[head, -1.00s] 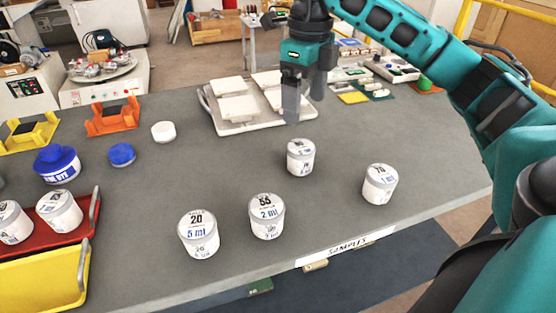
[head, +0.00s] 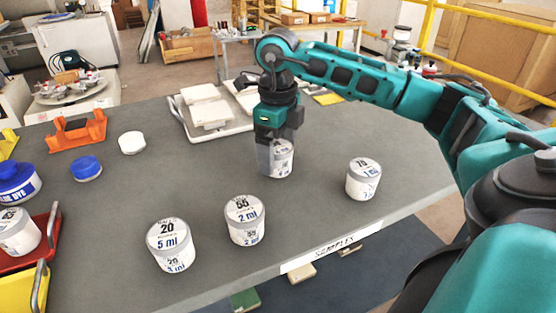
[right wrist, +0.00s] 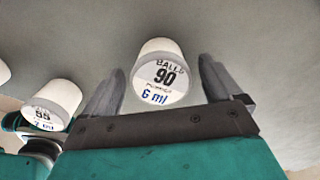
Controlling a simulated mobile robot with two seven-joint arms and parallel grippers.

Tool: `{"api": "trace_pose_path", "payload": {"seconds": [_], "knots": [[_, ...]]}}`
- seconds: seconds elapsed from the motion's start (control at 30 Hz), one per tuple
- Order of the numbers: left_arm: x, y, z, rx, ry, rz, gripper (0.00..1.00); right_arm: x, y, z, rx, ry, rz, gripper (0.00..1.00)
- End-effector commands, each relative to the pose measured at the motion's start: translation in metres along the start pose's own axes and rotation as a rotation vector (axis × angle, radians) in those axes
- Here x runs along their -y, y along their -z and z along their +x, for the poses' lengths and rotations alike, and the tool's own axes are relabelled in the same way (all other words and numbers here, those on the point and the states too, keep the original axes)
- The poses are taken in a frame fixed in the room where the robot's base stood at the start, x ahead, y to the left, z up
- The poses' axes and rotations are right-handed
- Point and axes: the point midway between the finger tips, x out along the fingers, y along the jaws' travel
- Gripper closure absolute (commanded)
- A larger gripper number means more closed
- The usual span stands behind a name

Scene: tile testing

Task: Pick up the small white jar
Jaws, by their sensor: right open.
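A small white jar labelled 90 and 6 ml (right wrist: 160,76) stands upright on the grey table. It also shows in the head view (head: 281,160), partly hidden by my right gripper (head: 275,150). The gripper points down from above with its fingers open on either side of the jar. In the right wrist view the fingers (right wrist: 161,85) show gaps to the jar on both sides. Similar white jars stand apart: one labelled 20 (head: 170,247), one labelled 55 (head: 245,221) and one at the right (head: 363,180). My left gripper is not in view.
A white tray with pale tiles (head: 182,118) lies behind the jar. A white lid (head: 132,143), a blue-topped lid (head: 86,169), an orange stand (head: 77,133) and red and yellow trays (head: 38,246) are at the left. Table around the jar is clear.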

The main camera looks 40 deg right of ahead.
Motion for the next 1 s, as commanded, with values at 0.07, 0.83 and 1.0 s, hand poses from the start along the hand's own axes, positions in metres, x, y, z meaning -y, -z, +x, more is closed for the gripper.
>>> {"api": "trace_pose_path", "payload": {"seconds": [0.07,0.83,1.0], "knots": [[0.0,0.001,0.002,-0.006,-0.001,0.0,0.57,0.001,0.0,0.014,-0.002,-0.001,0.001,0.08],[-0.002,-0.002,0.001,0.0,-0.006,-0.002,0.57,0.001,0.0,0.024,0.001,0.0,0.001,0.46],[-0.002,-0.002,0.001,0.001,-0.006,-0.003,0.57,0.001,0.0,0.024,0.001,0.0,0.001,0.62]]}}
